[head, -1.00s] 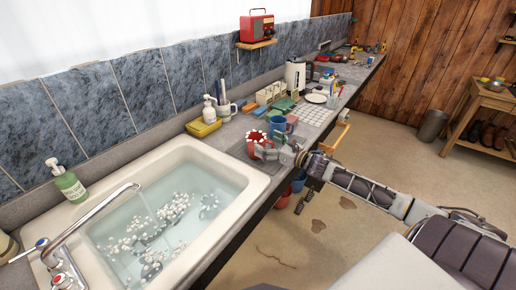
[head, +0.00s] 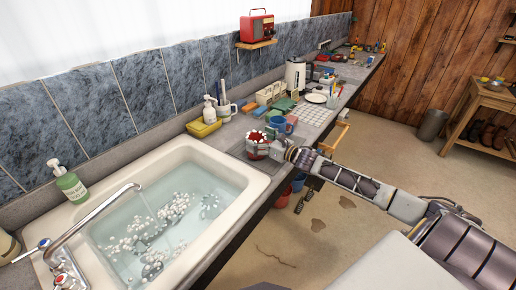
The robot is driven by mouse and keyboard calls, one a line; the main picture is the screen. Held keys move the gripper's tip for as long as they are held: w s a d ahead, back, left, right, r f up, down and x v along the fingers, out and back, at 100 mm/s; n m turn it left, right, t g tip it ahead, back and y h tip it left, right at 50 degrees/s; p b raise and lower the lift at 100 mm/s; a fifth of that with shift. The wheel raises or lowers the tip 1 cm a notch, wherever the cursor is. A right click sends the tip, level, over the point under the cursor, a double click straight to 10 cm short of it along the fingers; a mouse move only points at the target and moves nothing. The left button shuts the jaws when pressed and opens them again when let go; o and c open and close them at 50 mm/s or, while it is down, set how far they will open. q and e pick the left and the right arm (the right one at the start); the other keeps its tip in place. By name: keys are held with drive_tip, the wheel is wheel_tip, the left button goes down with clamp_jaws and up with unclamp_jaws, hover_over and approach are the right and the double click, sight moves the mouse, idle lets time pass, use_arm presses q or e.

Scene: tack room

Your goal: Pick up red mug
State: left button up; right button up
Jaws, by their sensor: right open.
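The red mug (head: 256,138) stands on the counter just beyond the right end of the sink, with a pale pattern around its rim. My right gripper (head: 263,151) is open at the near right side of the mug, its grey fingers close against the mug's body and partly covering it. I cannot tell whether the fingers touch it. My left gripper is not in view.
A blue mug (head: 277,124) stands close behind the red mug. The water-filled sink (head: 245,187) lies to the left, with a tap (head: 95,217). A yellow sponge holder (head: 204,128) and white mug (head: 227,112) stand along the wall. Open floor lies right of the counter.

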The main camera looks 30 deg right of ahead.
drive_tip(key=shift+w, duration=0.3)
drive_tip(key=shift+a, duration=0.1)
drive_tip(key=c, duration=1.7)
drive_tip(key=shift+r, duration=0.2)
wheel_tip(320, 180, up, 10)
drive_tip(key=shift+b, duration=0.4)
drive_tip(key=shift+f, duration=0.1)
